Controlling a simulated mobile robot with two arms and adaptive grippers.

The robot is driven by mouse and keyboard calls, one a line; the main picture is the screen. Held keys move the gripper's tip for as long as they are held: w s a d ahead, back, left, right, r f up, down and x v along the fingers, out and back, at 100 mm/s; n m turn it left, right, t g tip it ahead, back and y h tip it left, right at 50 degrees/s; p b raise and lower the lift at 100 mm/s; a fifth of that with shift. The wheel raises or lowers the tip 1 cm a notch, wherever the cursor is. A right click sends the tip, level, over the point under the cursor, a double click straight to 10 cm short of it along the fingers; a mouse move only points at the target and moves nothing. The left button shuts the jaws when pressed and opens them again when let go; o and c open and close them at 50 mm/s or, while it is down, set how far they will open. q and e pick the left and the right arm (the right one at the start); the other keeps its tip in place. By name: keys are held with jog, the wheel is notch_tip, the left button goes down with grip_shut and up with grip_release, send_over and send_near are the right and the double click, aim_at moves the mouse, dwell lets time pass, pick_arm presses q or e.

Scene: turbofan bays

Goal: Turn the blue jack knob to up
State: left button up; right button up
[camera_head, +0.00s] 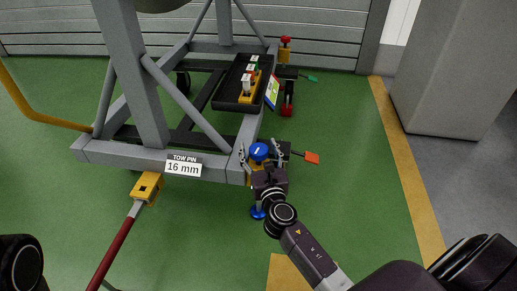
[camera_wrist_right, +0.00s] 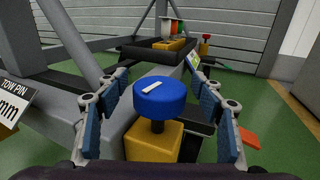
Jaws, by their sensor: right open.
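The blue jack knob (camera_head: 259,151) sits on top of a yellow jack body at the near right corner of the grey stand. In the right wrist view the blue knob (camera_wrist_right: 160,98) has a white bar mark on its top and stands on a dark stem above the yellow block (camera_wrist_right: 154,140). My right gripper (camera_head: 261,153) is open, with its fingers on either side of the knob. In the wrist view its blue finger pads (camera_wrist_right: 160,105) appear apart from the knob. A dark rounded part at the lower left of the head view may be my left arm; no left fingers show.
The grey stand frame (camera_head: 130,155) carries a "TOW PIN 16 mm" label (camera_head: 183,166). A yellow tow fitting with a red bar (camera_head: 115,242) lies at the left. A black tray (camera_head: 233,95) holds small parts. An orange tag (camera_head: 312,158) sticks out right of the knob. Green floor at right is clear.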

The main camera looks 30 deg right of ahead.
jog(key=c, duration=1.2)
jog(key=shift+o, duration=0.2)
jog(key=shift+n+y, duration=0.3)
jog(key=shift+y, duration=0.2)
